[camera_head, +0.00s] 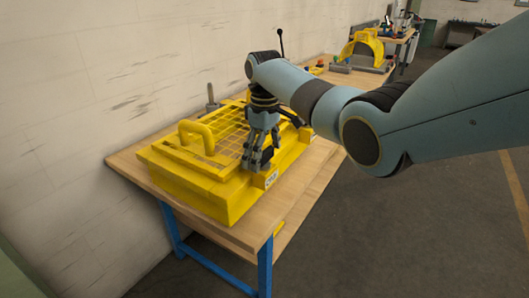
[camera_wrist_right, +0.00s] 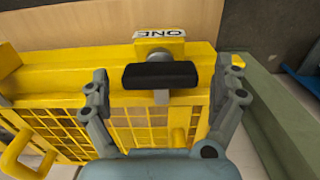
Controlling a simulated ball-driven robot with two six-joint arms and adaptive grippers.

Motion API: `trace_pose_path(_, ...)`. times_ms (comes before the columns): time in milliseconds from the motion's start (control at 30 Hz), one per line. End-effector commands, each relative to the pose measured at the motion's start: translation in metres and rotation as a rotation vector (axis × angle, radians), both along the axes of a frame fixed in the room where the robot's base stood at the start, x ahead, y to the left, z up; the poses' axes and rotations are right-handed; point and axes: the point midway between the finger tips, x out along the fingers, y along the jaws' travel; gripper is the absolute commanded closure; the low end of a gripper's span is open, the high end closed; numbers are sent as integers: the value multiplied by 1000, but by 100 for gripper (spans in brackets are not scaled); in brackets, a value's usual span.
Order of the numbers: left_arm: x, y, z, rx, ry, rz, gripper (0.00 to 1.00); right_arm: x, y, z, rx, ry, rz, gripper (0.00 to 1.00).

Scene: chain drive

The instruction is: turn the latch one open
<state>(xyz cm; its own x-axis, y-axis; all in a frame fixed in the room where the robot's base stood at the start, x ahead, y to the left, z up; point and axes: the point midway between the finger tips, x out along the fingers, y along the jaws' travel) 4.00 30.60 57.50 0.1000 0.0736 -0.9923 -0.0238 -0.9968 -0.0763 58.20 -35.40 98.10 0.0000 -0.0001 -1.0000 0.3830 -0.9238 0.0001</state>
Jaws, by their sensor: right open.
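Latch one is a black bar-shaped knob (camera_wrist_right: 160,75) on a round grey pivot, on the edge of the yellow guard (camera_wrist_right: 60,78). A white label reading ONE (camera_wrist_right: 159,34) is beside it. In the right wrist view the bar lies crosswise between the fingers of my right gripper (camera_wrist_right: 165,95), which is open with a finger at each end of the bar and seems apart from it. In the head view the right gripper (camera_head: 259,158) points down over the front edge of the yellow guard (camera_head: 190,190) and partly hides the latch. My left gripper is not in view.
The guard has a mesh top and a yellow handle (camera_head: 197,137). It stands on a wooden table (camera_head: 320,185) with blue legs, close to a pale wall. Another yellow guard (camera_head: 362,48) stands farther back. Grey floor is open at the right.

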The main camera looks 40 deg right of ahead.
Motion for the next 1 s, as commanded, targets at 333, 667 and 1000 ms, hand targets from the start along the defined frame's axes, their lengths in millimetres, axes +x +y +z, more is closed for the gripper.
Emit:
trace_pose_path(333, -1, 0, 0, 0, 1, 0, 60, 0, 0, 0, 0, 0, 0, 38)
trace_pose_path(667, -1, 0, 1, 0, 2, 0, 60, 0, 0, 1, 0, 0, -7, 59)
trace_pose_path(1000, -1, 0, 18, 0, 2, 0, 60, 0, 0, 4, 0, 1, -146, 60)
